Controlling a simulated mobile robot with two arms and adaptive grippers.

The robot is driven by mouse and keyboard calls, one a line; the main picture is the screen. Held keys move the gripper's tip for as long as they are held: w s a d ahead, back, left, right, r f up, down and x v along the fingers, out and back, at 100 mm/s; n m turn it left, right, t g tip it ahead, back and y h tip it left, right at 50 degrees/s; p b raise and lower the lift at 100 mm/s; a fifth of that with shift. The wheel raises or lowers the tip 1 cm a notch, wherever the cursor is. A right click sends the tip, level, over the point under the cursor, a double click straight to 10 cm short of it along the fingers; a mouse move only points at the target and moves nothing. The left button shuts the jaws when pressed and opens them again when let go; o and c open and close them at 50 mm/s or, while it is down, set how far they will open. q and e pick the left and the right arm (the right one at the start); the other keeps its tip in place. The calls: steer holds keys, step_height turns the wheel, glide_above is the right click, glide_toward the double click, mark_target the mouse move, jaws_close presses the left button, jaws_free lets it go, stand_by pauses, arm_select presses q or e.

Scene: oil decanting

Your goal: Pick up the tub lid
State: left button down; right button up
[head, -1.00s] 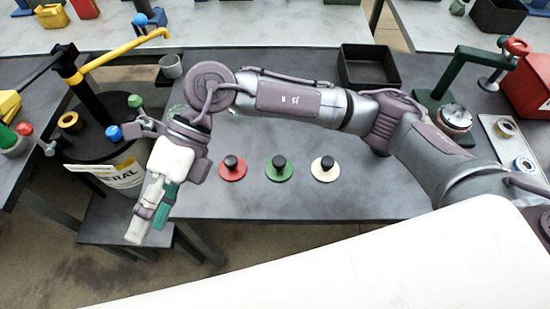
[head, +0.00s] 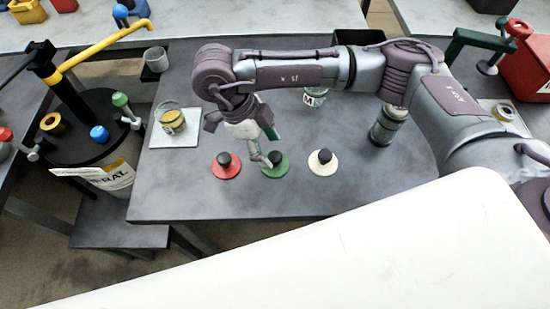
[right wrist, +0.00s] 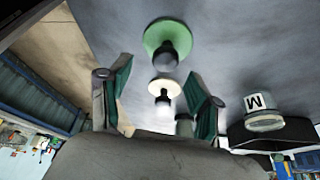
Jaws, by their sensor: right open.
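Three round lids with black knobs lie in a row on the dark table: a red lid (head: 228,172), a green lid (head: 283,169) and a cream lid (head: 322,169). I cannot tell which of them is the tub lid. My right gripper (head: 266,157) is above the table, its fingers close to the green lid and partly covering it. In the right wrist view, the gripper (right wrist: 160,70) is open and empty, with the green lid (right wrist: 155,36) and the cream lid (right wrist: 157,85) showing ahead between and beyond the fingers. My left gripper is not in view.
A glass with yellow contents (head: 172,118) stands on a white plate at the left. A jar marked M (head: 315,98) and a metal canister (head: 386,128) stand behind the lids. A black drum (head: 90,145) is left of the table. The table front is clear.

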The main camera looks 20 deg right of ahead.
mark_target(275, 156)
steer(key=x, duration=0.1)
steer(key=p+x, duration=0.1)
steer(key=x, duration=0.1)
steer(key=p+x, duration=0.1)
steer(key=x, duration=0.1)
steer(key=shift+w+d, duration=0.15)
steer(key=shift+w, duration=0.1)
steer(key=shift+f, duration=0.25)
steer(key=c, duration=1)
steer(key=shift+c, duration=0.2)
